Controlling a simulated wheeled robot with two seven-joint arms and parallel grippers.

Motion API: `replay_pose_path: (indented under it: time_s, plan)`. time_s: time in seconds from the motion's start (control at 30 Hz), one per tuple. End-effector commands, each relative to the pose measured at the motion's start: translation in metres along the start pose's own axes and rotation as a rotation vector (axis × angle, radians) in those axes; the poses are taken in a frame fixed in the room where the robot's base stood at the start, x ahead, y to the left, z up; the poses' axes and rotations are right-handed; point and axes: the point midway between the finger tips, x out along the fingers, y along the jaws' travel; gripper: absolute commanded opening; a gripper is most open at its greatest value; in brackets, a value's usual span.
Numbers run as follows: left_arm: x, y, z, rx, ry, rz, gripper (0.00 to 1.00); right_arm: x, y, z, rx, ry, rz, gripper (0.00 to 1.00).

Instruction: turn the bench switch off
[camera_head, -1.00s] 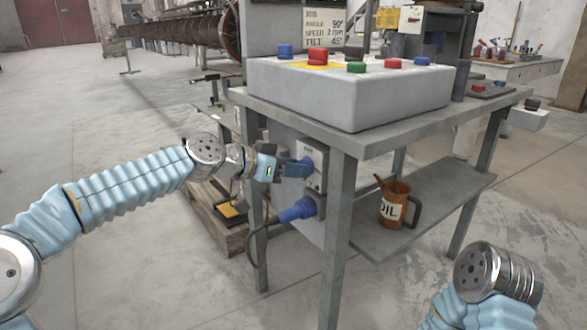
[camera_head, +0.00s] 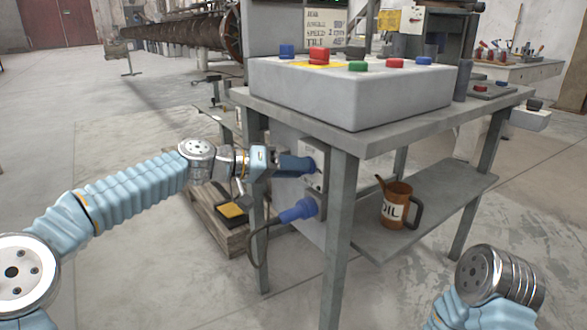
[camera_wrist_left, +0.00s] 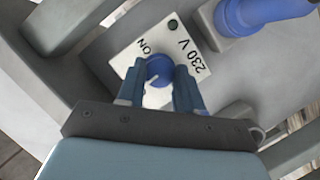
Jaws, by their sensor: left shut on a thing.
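The bench switch is a pale box (camera_head: 314,181) on the side of the grey bench, below its top. In the left wrist view its white plate (camera_wrist_left: 127,58) reads "ON" and "230 V". A round blue knob (camera_wrist_left: 158,69) with a white mark sits on that plate. My left gripper (camera_head: 307,165) reaches the switch from the left, its blue fingers shut on the knob, one on each side. In the head view the fingers hide the knob. My right arm shows at the lower right, but its gripper is out of view.
A blue plug (camera_head: 297,211) with a dark cable sits just below the switch. A bench leg (camera_head: 340,240) stands close to its right. A pallet (camera_head: 222,232) lies behind the cable.

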Motion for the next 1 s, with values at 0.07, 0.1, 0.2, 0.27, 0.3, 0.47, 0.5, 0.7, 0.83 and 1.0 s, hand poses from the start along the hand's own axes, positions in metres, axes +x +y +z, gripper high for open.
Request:
replay_pose_path:
  time_s: [0.07, 0.1, 0.2, 0.27, 0.3, 0.47, 0.5, 0.7, 0.83, 1.0]
  plan:
    - [0.0002, 0.0001, -0.0001, -0.010, 0.001, 0.005, 0.05, 0.0002, 0.0001, 0.0000, 0.000, 0.000, 0.000, 0.43]
    - [0.0002, 0.0001, -0.0002, -0.014, 0.001, 0.006, 0.05, 0.0002, 0.0001, 0.0000, 0.000, 0.000, 0.000, 0.43]
    - [0.0001, 0.0001, -0.0002, -0.019, 0.002, 0.007, 0.05, 0.0002, 0.0001, 0.0000, 0.000, 0.000, 0.000, 0.43]
    - [0.0001, 0.0001, -0.0002, -0.019, 0.002, 0.008, 0.05, 0.0002, 0.0000, 0.0000, 0.000, 0.000, 0.000, 0.43]
    - [0.0001, 0.0001, -0.0002, -0.019, 0.002, 0.008, 0.05, 0.0002, 0.0001, 0.0000, 0.000, 0.000, 0.000, 0.43]
    - [0.0001, 0.0001, -0.0003, -0.019, 0.002, 0.007, 0.05, 0.0002, 0.0001, 0.0000, 0.000, 0.000, 0.000, 0.43]
    - [0.0001, 0.0001, -0.0003, -0.019, 0.002, 0.007, 0.05, 0.0002, 0.0001, 0.0000, 0.000, 0.000, 0.000, 0.43]
    - [0.0000, 0.0000, -0.0002, -0.018, 0.002, 0.007, 0.61, 0.0002, 0.0000, 0.0000, 0.000, 0.000, 0.000, 0.43]
    - [0.0000, -0.0001, -0.0002, -0.018, 0.001, 0.006, 0.61, 0.0002, 0.0001, 0.0000, 0.000, 0.000, 0.000, 0.43]
    - [-0.0028, -0.0003, -0.0004, -0.017, 0.002, 0.006, 0.61, 0.0002, 0.0001, 0.0000, 0.000, 0.000, 0.000, 0.43]
